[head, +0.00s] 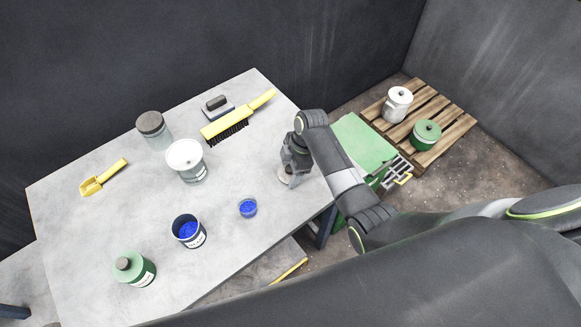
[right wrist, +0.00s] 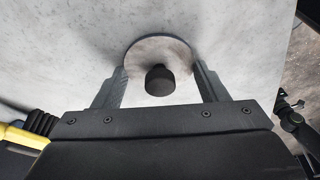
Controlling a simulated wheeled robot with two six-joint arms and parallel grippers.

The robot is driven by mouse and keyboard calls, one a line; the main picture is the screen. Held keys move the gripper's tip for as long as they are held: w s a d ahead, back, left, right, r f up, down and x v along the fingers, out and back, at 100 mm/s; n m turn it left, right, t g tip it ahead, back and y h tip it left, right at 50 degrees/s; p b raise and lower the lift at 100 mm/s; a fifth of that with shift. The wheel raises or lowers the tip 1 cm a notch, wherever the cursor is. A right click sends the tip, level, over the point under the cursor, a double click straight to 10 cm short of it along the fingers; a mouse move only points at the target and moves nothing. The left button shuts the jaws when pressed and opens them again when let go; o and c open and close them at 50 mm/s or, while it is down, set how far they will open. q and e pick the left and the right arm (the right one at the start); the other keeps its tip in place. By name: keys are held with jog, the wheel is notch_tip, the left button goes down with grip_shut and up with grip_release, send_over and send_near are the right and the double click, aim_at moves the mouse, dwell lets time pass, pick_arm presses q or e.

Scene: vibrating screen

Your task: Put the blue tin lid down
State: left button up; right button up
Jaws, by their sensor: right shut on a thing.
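The lid is a pale grey disc (right wrist: 140,52) with a dark round knob, seen from above in the right wrist view. In the head view its pale edge (head: 284,177) shows under my right gripper (head: 291,178), near the table's right edge. My right gripper is shut on the lid, with one finger on each side of it in the right wrist view (right wrist: 161,85). I cannot tell whether the lid touches the tabletop. The dark blue tin (head: 190,241) stands open with blue grains inside, left of the gripper. My left gripper is out of view.
On the grey table (head: 110,205) stand a small cup of blue grains (head: 248,208), a white-topped tin (head: 187,165), a grey-lidded jar (head: 153,130), a green tin (head: 134,268), a yellow scoop (head: 103,178) and a yellow brush (head: 236,119). A green machine (head: 366,146) stands beyond the right edge.

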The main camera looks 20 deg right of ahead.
jog(key=o, duration=0.9)
jog(key=shift+o, duration=0.2)
jog(key=shift+r, duration=0.15)
jog(key=v, duration=1.2)
jog(key=shift+b, duration=0.3)
jog(key=shift+d, duration=0.1)
